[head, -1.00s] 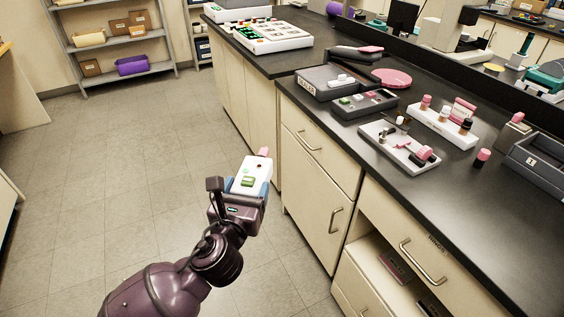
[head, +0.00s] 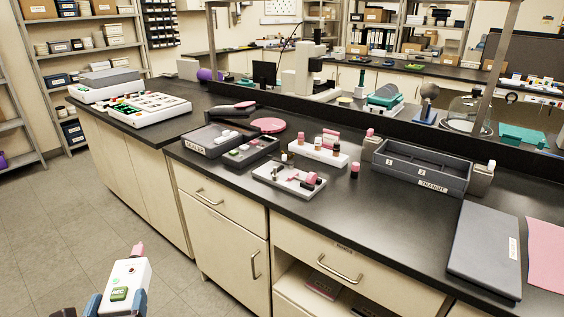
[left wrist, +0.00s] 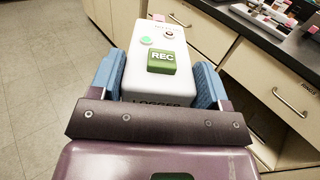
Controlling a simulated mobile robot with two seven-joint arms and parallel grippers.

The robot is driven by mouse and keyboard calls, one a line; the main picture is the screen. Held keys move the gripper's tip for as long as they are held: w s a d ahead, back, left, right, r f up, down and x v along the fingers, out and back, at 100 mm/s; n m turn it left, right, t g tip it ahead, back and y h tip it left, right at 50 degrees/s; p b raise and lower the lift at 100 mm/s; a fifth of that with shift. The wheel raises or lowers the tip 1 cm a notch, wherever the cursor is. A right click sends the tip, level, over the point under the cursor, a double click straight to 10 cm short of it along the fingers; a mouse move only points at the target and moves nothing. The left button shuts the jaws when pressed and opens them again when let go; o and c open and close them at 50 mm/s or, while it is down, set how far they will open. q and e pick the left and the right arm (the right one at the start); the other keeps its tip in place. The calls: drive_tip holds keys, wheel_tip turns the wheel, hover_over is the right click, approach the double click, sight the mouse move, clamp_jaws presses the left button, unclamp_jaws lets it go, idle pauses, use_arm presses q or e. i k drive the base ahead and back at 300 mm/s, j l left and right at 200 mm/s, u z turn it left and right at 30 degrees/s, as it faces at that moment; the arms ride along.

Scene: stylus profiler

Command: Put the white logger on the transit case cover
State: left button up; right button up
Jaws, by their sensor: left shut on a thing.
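The white logger (head: 127,282) has a green REC label and a pink tip, and shows at the lower left of the head view. My left gripper (head: 117,302) is shut on it, with blue fingers on both sides. In the left wrist view the logger (left wrist: 158,80) sits between the fingers, in front of the cabinets and over the floor. A flat dark grey panel with a small white label, apparently the transit case cover (head: 484,248), lies on the right of the bench, apart from the logger. My right gripper is not in view.
The open grey case marked TRANSIT (head: 421,178) stands behind the panel. A pink sheet (head: 546,262) lies right of it. A white tray with small parts (head: 289,181) and a grey tray (head: 208,140) are further left. Bare black bench top (head: 400,225) lies left of the panel.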

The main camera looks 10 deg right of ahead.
sight(486, 255)
drive_tip(key=k+j+z, duration=0.1)
drive_tip(key=z, duration=1.6)
